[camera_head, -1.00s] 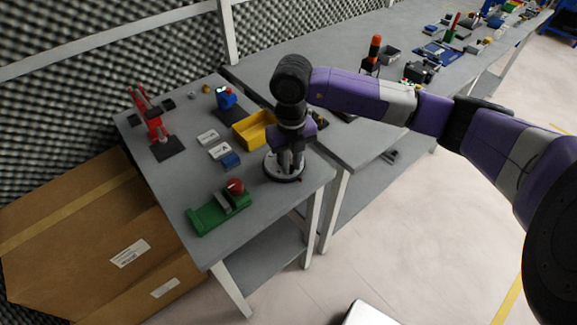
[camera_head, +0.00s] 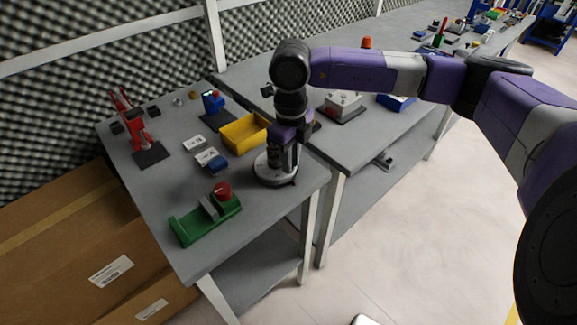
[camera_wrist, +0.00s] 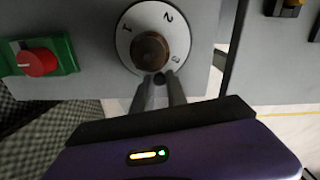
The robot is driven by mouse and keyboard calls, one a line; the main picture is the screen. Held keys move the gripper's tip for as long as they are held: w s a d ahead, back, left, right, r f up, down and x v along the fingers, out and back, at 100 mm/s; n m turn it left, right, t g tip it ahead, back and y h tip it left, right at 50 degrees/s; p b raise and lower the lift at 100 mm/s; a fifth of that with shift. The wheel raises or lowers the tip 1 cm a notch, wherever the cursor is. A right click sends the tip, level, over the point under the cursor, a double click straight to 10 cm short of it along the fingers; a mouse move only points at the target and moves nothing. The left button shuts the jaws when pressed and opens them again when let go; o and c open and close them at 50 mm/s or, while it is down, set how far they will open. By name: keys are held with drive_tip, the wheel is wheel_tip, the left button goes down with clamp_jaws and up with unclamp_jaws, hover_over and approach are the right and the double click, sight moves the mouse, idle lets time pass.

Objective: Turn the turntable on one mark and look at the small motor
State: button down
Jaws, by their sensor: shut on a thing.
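The turntable (camera_wrist: 131,62) is a pale disc with the marks 1, 2 and 3, seen from above in the wrist view. It also shows at the near table's right edge in the head view (camera_head: 268,176). A brown round thing, likely the small motor (camera_wrist: 151,49), stands at its centre. My gripper (camera_wrist: 161,82) is shut on a small dark knob (camera_wrist: 160,78) at the disc's rim, near mark 3. In the head view my gripper (camera_head: 287,168) reaches down over the turntable and hides part of it.
A green fixture with a red knob (camera_head: 205,220) lies nearer on the table. A yellow bin (camera_head: 244,132), small white boxes (camera_head: 194,143), a blue device (camera_head: 213,104) and a red stand (camera_head: 135,125) are behind. A second table (camera_head: 345,140) adjoins on the right.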

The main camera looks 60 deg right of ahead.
drive_tip(key=shift+w+d+n+b, duration=0.1)
drive_tip(key=shift+d+n+b, duration=0.3)
drive_tip(key=shift+n+b, duration=0.65)
drive_tip(key=shift+w+d+n+b, duration=0.1)
drive_tip(key=shift+d+n+b, duration=0.3)
drive_tip(key=shift+n+b, duration=0.6)
drive_tip(key=shift+w+d+n+b, duration=0.15)
drive_tip(key=shift+d+n+b, duration=0.3)
drive_tip(key=shift+n+b, duration=0.55)
drive_tip(key=shift+w+d+r+n, duration=0.1)
drive_tip(key=shift+d+r+n, duration=0.05)
drive_tip(key=shift+n, duration=0.3)
drive_tip(key=c, duration=1.3)
unclamp_jaws()
drive_tip(key=shift+c, duration=0.2)
wheel_tip(320, 180, up, 8)
